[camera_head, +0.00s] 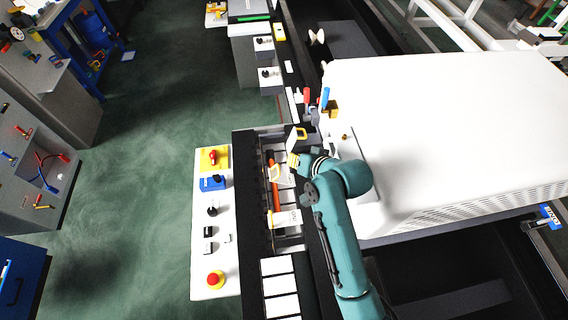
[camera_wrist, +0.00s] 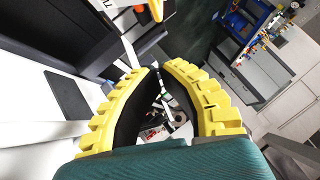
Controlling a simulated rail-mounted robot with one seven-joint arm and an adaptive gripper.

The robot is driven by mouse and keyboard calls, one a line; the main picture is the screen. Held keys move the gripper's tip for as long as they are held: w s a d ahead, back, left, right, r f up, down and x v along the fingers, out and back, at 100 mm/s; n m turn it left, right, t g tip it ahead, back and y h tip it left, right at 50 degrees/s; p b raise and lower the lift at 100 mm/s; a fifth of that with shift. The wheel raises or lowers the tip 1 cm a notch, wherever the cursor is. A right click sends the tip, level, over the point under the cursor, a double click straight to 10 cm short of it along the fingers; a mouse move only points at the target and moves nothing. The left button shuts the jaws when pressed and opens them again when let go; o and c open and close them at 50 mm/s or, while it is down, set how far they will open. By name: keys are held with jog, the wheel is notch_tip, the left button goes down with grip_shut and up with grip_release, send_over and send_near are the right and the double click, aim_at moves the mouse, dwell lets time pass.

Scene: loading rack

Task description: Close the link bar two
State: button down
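My gripper (camera_head: 284,160) hangs over the left edge of the loading rack. In the wrist view its two ribbed yellow fingers (camera_wrist: 161,68) curve toward each other, with a narrow gap at the tips. I see nothing clearly held between them. Below my gripper, in the head view, is a dark frame (camera_head: 252,215) with an orange-red bar (camera_head: 275,190) running along it. I cannot tell which part is link bar two, and my wrist and fingers hide part of this area. A red handle (camera_head: 306,96) and a blue handle (camera_head: 325,96) stand upright just beyond my gripper.
A control panel (camera_head: 210,255) with knobs and a red button lies left of the frame. A large white box (camera_head: 450,130) fills the right side. The green floor (camera_head: 130,190) is open on the left, beside a grey bench (camera_head: 30,165). White blocks (camera_head: 280,285) sit nearer me.

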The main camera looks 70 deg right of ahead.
jog(key=w+f, duration=0.2)
jog(key=f, duration=0.1)
jog(key=w+f, duration=0.1)
jog(key=f, duration=0.1)
jog(key=shift+w+f+p, duration=0.1)
jog(key=shift+f+p, duration=0.1)
jog(key=shift+p, duration=0.1)
